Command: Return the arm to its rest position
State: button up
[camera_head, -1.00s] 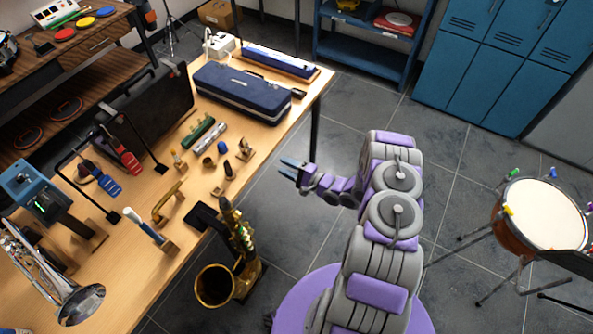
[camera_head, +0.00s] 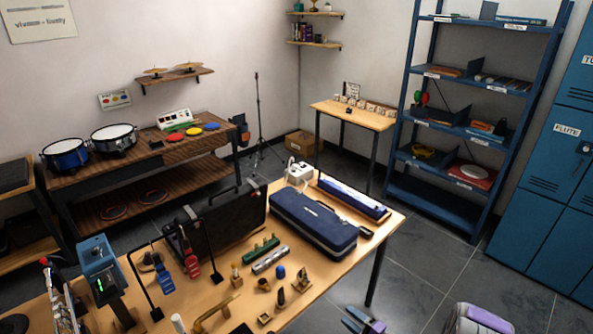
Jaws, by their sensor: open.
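A purple and grey part of my arm (camera_head: 480,319) shows at the bottom right. The rest of the arm is cut off below the picture. The gripper appears over the floor, clear of the wooden table (camera_head: 330,262).
Blue shelves (camera_head: 440,130) and blue lockers (camera_head: 550,200) stand at the right. Grey floor (camera_head: 425,265) lies open between table and lockers.

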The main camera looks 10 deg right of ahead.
jog(key=w+d+r+n+g+h, duration=0.4)
jog(key=w+d+r+n+h, duration=0.2)
jog(key=w+d+r+h, duration=0.15)
jog(key=s+d+r+n+g+h, duration=0.1)
jog(key=s+r+g+h, duration=0.15)
jog(key=r, duration=0.45)
jog(key=s+d+r+n+g+h, duration=0.1)
jog(key=s+d+r+g+h, duration=0.15)
jog(key=r, duration=0.45)
jog(key=s+a+r+n+g+h, duration=0.1)
jog(key=s+a+r, duration=0.35)
jog(key=s, duration=0.35)
jog(key=s+a+r+n+g, duration=0.1)
jog(key=s+a+r+g, duration=0.1)
jog(key=s+a+r, duration=0.35)
jog(key=s+a+r+n+g+y, duration=0.1)
jog(key=s+a, duration=0.3)
jog(key=s, duration=0.5)
jog(key=s+a+r+n+g+y, duration=0.1)
jog(key=s+a, duration=0.3)
jog(key=s, duration=0.5)
jog(key=s+a+r+n+g+y, duration=0.1)
jog(key=s+a+r+n+g, duration=0.1)
jog(key=s, duration=0.6)
jog(key=shift+s+a+r, duration=0.4)
jog(key=shift+a+r, duration=0.2)
jog(key=shift+a, duration=0.55)
